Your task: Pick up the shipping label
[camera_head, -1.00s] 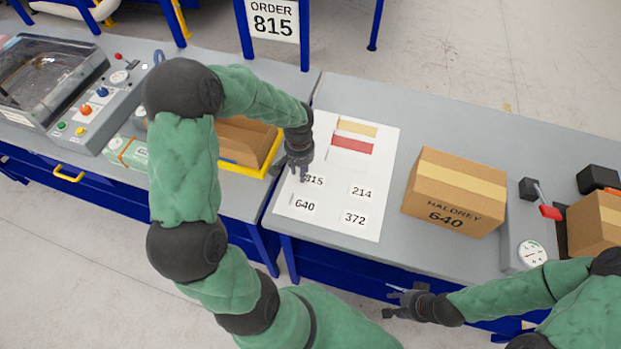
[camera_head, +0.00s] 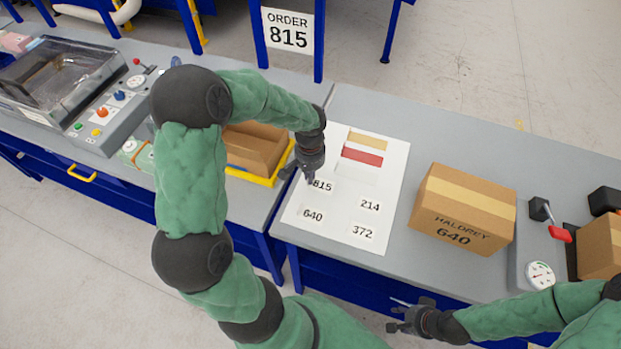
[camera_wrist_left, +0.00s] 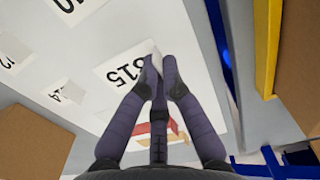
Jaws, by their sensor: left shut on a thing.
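The shipping label marked 815 (camera_head: 323,187) lies at the left edge of a white sheet (camera_head: 362,270) on the table, in the upper row of labels. It also shows in the left wrist view (camera_wrist_left: 124,72). My left gripper (camera_head: 309,180) is over that label's left end. In the left wrist view its fingertips (camera_wrist_left: 161,66) are together on the label's edge, shut on it. They hide part of that edge, and the label still looks close to the sheet. My right gripper (camera_head: 398,315) is in front of the table edge, fingers spread and empty.
Labels 640 (camera_head: 313,215), 214 (camera_head: 370,206) and 372 (camera_head: 362,232) lie beside it. A taped carton (camera_head: 463,215) stands right of the sheet. An order 815 sign (camera_head: 288,36) hangs behind.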

